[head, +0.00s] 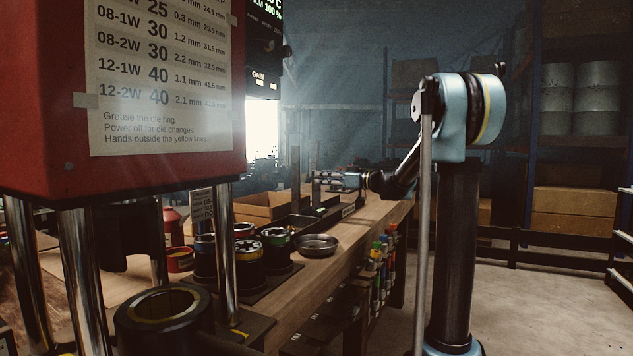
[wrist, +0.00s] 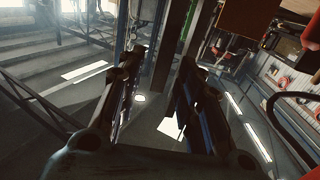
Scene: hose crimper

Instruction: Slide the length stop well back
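I cannot single out the length stop with certainty. A dark upright plate (head: 295,172) stands on the far part of the bench, beside a long dark tray or rail (head: 312,215), and may belong to it. My gripper (head: 322,178) is at the end of my arm over the far part of the bench, pointing left, close to these uprights. I cannot tell whether it touches them. In the wrist view my gripper (wrist: 158,75) has its two fingers apart, with floor showing between them and nothing held.
A red crimper (head: 60,110) with a settings chart fills the left foreground.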

